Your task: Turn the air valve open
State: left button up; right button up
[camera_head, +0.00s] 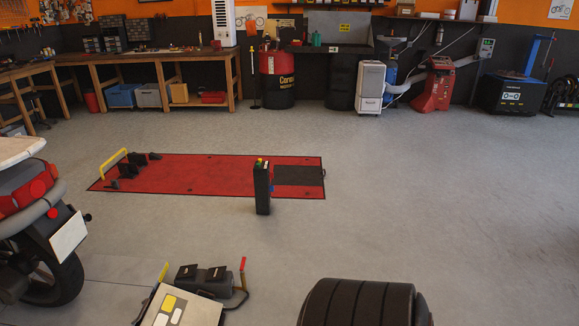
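No part is plainly marked as the air valve. A red upright lever (243,265) stands on a bent dark pipe beside a black two-part unit (202,279) at the lower middle left. A yellow lever or bar (164,272) stands just left of that unit. A slim black control post (263,188) with small coloured knobs on top stands at the front edge of the red lift platform (220,172). From this distance I cannot tell the position of any valve. Neither of my grippers is in view.
A motorcycle's rear (40,225) fills the left edge. A grey panel (182,308) is at the bottom, and a black ribbed, tyre-like thing (360,302) is right of it. Workbenches (150,58) and a red drum (276,75) line the back.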

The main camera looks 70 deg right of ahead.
aim_at(244, 259)
jog(key=z, duration=1.8)
jog(key=u, duration=0.2)
jog(key=i+l+u, duration=0.65)
jog(key=u, duration=0.15)
